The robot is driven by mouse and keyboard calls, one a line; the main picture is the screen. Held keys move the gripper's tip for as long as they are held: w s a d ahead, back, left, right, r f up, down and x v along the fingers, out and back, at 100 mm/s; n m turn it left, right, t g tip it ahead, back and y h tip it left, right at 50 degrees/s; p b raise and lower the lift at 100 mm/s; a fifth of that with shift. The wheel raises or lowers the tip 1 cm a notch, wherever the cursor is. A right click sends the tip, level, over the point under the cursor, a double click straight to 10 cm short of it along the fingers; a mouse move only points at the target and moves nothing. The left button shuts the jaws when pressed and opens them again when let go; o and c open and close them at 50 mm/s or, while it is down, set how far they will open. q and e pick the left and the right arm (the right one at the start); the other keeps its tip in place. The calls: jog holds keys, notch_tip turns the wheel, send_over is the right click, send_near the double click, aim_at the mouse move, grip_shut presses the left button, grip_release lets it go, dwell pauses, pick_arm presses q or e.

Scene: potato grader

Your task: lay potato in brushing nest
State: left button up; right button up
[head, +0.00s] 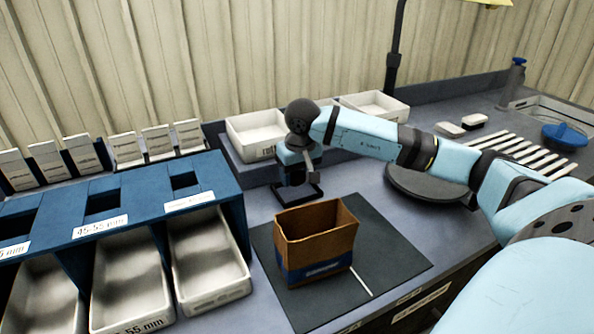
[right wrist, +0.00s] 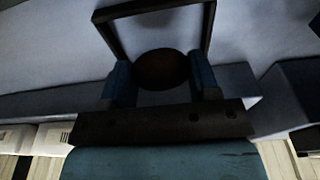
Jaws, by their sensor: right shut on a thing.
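My right gripper (head: 298,168) points down over the counter at the back middle, and it also shows in the right wrist view (right wrist: 162,80). Its two blue fingers are shut on a dark brown, rounded potato (right wrist: 162,66). A black square frame (head: 312,191) lies just below the gripper in the head view. It also shows just beyond the potato in the right wrist view (right wrist: 110,32). I cannot tell whether this frame is the brushing nest, or whether the potato touches it. The potato is not distinguishable in the head view. My left gripper is not in view.
An open brown carton (head: 316,240) stands on a dark mat (head: 392,262) in front, beside a white stick (head: 361,281). A blue rack (head: 140,205) with white bins is at left. White trays (head: 256,134) stand behind. A dark round plate (head: 425,185) lies under my right arm.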

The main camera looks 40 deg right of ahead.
jog(key=shift+f, duration=0.55)
jog(key=o, duration=1)
jog(key=r, duration=0.4)
jog(key=s+r, duration=0.1)
jog(key=r, duration=0.4)
jog(key=s+r+p, duration=0.1)
jog(key=r, duration=0.3)
jog(key=shift+a+r, duration=0.3)
jog(key=shift+r, duration=0.1)
